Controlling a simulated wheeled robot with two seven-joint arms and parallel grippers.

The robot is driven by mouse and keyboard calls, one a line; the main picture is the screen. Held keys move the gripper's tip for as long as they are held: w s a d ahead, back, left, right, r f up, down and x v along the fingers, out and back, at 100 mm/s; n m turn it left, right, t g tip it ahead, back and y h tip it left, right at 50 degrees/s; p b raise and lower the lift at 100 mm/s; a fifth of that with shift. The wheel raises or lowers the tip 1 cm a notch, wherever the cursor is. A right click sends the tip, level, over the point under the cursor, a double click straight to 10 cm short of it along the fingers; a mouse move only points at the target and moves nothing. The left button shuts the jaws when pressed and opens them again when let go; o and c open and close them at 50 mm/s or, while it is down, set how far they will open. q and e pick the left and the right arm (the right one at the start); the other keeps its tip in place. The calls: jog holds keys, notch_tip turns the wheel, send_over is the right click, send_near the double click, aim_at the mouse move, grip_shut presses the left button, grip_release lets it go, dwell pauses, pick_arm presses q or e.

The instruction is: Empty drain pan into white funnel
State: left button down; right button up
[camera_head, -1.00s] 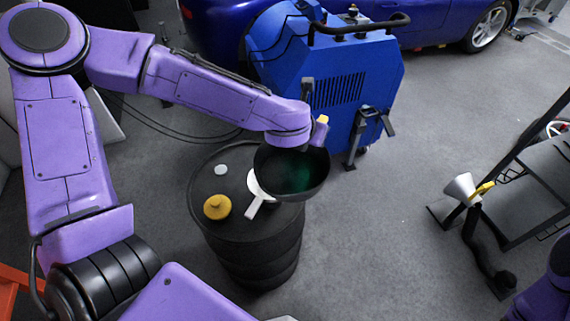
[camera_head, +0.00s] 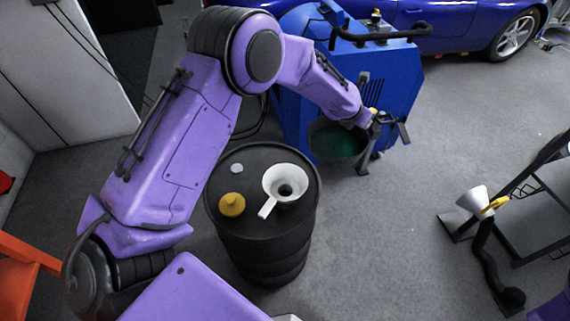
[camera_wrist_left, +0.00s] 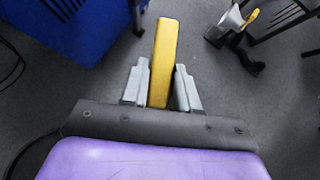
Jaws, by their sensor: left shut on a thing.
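The drain pan (camera_head: 338,143) is a dark round bowl with a greenish inside, held up behind and to the right of the drum's top. My left gripper (camera_head: 373,117) is shut on the pan's yellow handle, which stands between the two grey fingers in the left wrist view (camera_wrist_left: 163,62). The bowl itself does not show in that view. The white funnel (camera_head: 285,180) rests on the black drum (camera_head: 262,225), its dark hole uncovered and its handle pointing to the lower left. The pan is apart from the funnel. My right gripper is out of view.
A yellow cap (camera_head: 232,205) and a small grey disc (camera_head: 236,168) lie on the drum top. A blue machine (camera_head: 395,75) stands just behind the pan. A stand with a white cone (camera_head: 473,199) and a dark cart (camera_head: 535,210) are at right. Floor between is clear.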

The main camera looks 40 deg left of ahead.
pick_arm(q)
jog(key=w+d+f+m+h+p, duration=0.1)
jog(key=w+f+m, duration=0.1)
jog(key=f, duration=0.7)
jog(key=shift+w+d+g+h, duration=0.3)
jog(key=shift+w+d, duration=0.1)
jog(key=shift+w, duration=0.1)
jog(key=shift+p, duration=0.35)
